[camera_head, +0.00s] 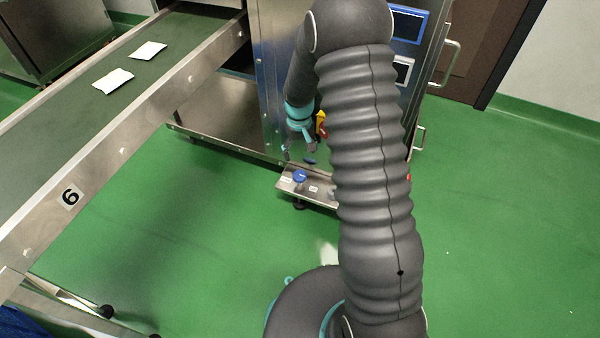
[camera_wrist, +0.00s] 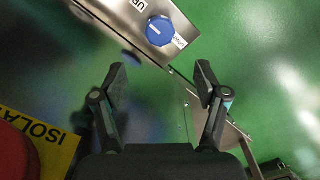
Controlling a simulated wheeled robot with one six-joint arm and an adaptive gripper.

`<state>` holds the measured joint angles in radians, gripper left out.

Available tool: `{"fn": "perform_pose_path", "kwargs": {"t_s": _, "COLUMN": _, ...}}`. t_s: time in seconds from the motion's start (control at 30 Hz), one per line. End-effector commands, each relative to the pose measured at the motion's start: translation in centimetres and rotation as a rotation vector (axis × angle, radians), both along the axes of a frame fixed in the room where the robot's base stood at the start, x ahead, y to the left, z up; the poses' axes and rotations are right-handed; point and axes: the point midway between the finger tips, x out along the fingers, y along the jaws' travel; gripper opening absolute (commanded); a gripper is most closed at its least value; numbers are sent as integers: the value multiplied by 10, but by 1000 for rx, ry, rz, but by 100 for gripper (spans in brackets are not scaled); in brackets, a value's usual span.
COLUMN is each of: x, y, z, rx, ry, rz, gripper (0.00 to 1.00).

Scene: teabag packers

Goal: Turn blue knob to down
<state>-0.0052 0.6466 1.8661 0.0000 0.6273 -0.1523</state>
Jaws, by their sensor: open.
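The blue knob (camera_wrist: 159,31) sits on a metal plate (camera_wrist: 120,12) near the top of the wrist view. A short white mark shows on its face. In the head view the knob (camera_head: 299,176) is on a low shelf-like plate at the machine's foot. My gripper (camera_wrist: 162,75) is open and empty, with its fingers apart and the knob beyond the fingertips, untouched. In the head view my gripper (camera_head: 300,150) hangs just above the knob, partly blurred.
A red button (camera_wrist: 12,155) on a yellow "ISOLAT…" label (camera_wrist: 58,145) is close at the lower left of the wrist view. A conveyor (camera_head: 150,85) with two white packets runs along the left. The steel machine (camera_head: 285,70) stands behind; green floor (camera_head: 490,220) is clear at right.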

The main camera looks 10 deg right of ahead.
Motion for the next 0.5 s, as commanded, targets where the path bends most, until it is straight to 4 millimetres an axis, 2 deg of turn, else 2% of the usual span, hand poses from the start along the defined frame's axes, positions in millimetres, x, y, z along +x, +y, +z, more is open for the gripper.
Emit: {"fn": "perform_pose_path", "kwargs": {"t_s": 0.5, "x": -1, "y": 0, "z": -88, "rx": 0, "ry": 4, "rz": -1, "gripper": 73}}
